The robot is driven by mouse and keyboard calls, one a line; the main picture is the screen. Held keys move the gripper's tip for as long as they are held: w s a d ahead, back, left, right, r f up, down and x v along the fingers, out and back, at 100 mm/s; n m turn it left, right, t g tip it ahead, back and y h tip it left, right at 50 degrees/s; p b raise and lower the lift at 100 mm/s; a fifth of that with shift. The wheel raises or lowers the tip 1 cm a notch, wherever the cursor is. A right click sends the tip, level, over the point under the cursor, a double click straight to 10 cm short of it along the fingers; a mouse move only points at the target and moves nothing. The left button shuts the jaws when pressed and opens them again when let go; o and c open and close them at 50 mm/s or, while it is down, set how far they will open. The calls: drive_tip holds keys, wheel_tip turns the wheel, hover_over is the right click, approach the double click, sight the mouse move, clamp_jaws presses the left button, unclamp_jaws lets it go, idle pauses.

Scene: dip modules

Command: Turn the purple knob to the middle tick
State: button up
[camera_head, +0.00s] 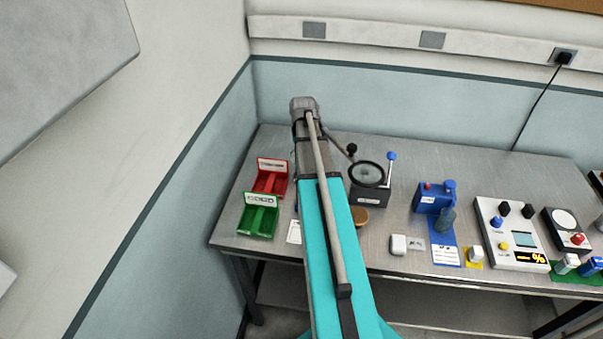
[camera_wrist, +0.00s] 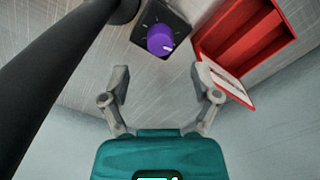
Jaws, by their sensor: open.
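The purple knob (camera_wrist: 160,39) sits on a small dark square base (camera_wrist: 178,21) in the wrist view, near the top centre. Short light tick marks lie around it, and a white pointer mark shows on the right side of the knob. My gripper (camera_wrist: 163,76) is open, its two grey fingers spread, with nothing between them. The knob is beyond the fingertips, roughly centred between them, and apart from them. In the head view the knob is hidden behind my arm, and the gripper does not show clearly there.
A red bin (camera_head: 270,178) and a green bin (camera_head: 260,216) stand left of my arm; the red one (camera_wrist: 247,42) is close beside the knob. A black device with levers (camera_head: 371,192) stands right. Blue and white instruments, including a panel (camera_head: 512,258), fill the table's right.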

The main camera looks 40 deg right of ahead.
drive_tip(key=shift+f+b, duration=2.6)
drive_tip(key=shift+f, duration=0.3)
drive_tip(key=c, duration=1)
drive_tip(key=shift+a, duration=0.3)
clamp_jaws()
drive_tip(key=shift+d, duration=0.25)
